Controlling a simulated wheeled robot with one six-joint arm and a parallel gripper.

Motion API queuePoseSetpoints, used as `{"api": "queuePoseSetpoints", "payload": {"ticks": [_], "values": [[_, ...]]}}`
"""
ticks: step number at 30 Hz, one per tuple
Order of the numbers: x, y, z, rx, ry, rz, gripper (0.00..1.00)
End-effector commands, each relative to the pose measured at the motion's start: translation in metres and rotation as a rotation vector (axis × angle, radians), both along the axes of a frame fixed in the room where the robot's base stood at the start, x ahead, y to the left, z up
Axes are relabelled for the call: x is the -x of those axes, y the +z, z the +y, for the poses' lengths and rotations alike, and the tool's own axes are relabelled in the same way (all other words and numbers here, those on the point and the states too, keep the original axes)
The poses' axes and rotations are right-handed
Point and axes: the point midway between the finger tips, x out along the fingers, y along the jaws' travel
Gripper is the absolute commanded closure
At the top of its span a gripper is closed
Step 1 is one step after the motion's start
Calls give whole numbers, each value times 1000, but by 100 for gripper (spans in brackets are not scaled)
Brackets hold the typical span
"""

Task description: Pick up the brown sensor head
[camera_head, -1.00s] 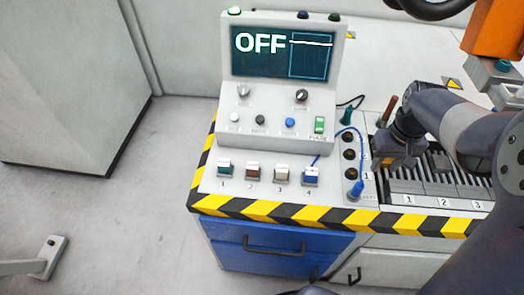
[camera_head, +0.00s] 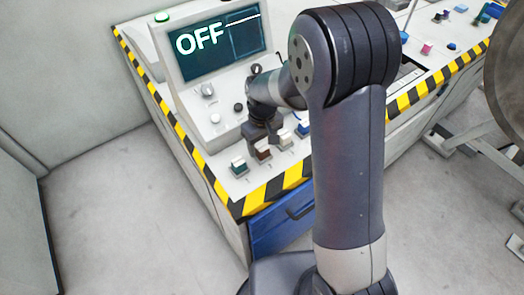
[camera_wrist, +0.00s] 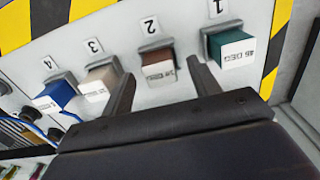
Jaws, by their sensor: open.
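The brown sensor head (camera_wrist: 160,57) sits at slot 2 in a row on the console's pale panel, with a printed white label block on its front. It also shows in the head view (camera_head: 263,154), just below my gripper (camera_head: 262,134), which partly covers that area. In the wrist view my gripper (camera_wrist: 163,84) is open. Its two fingers point at the brown head, one toward each side of it, with nothing held. I cannot tell whether the fingertips reach past its front.
A teal head (camera_wrist: 232,47) at slot 1, a cream head (camera_wrist: 101,80) at slot 3 and a blue head (camera_wrist: 55,94) at slot 4 stand close by. A blue cable (camera_wrist: 34,129) runs near slot 4. The console screen (camera_head: 217,42) reads OFF.

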Motion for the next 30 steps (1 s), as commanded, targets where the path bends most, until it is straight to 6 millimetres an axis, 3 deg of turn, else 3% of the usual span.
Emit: {"api": "queuePoseSetpoints", "payload": {"ticks": [5,13,27,30], "values": [[0,-21,0,1,0,2,42],[0,-23,0,-1,0,-1,43],[0,-23,0,-1,0,-1,81],[0,-22,0,-1,0,-1,81]]}}
